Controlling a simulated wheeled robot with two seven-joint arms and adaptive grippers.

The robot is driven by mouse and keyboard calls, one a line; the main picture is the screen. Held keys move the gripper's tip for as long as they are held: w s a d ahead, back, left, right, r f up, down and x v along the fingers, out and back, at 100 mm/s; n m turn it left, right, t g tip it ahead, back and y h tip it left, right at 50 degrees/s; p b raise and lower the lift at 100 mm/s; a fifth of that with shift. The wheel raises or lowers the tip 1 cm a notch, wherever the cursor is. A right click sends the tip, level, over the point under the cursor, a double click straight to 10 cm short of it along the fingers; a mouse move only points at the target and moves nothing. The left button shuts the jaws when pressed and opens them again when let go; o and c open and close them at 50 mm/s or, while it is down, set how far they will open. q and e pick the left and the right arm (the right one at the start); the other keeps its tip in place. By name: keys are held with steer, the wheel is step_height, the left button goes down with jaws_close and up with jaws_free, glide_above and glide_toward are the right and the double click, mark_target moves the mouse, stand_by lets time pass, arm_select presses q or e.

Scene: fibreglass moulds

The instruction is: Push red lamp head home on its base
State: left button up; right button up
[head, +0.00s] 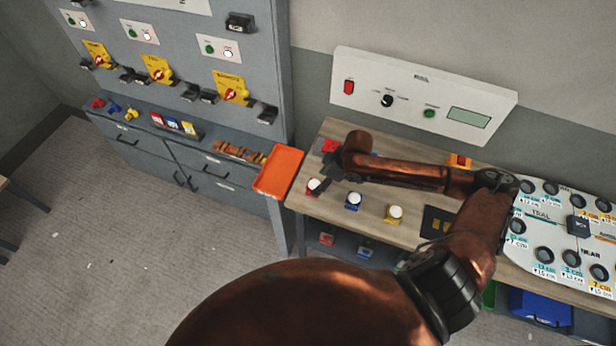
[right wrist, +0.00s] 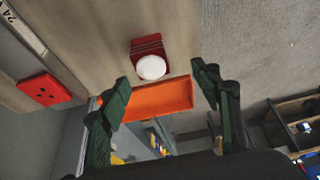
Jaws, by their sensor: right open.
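The red lamp piece, a red block with a round white top, stands near the left end of the wooden bench in the head view (head: 313,187). It also shows in the right wrist view (right wrist: 151,66), just beyond my fingertips. A separate flat red block with dark spots (right wrist: 43,89) lies on the bench; in the head view this red block (head: 330,146) is behind the lamp, partly covered by my arm. The two red parts are apart. My right gripper (right wrist: 160,77) is open and empty, fingers spread, close to the lamp. My left gripper is out of view.
An orange tray (head: 279,171) adjoins the bench's left end. A blue lamp (head: 353,201) and a yellow lamp (head: 395,214) stand to the right of the red one. A white control panel (head: 420,95) is on the wall behind. A grey cabinet (head: 190,60) stands left.

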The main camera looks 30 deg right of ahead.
mark_target(315, 184)
steer(key=shift+w+d+r, duration=0.45)
steer(key=shift+w+d, duration=0.2)
steer(key=shift+w, duration=0.2)
steer(key=shift+s+r, duration=0.1)
steer(key=shift+s, duration=0.05)
steer(key=shift+f, duration=0.4)
steer(key=shift+x, duration=0.9)
steer(key=x, duration=0.2)
steer(key=p+x, duration=0.1)
steer(key=x, duration=0.1)
steer(key=shift+s+a+f, duration=0.15)
steer(key=shift+a+f, duration=0.1)
steer(key=shift+f, duration=0.25)
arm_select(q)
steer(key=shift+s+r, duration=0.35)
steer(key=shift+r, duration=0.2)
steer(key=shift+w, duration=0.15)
arm_select(e)
steer(key=shift+c, duration=0.7)
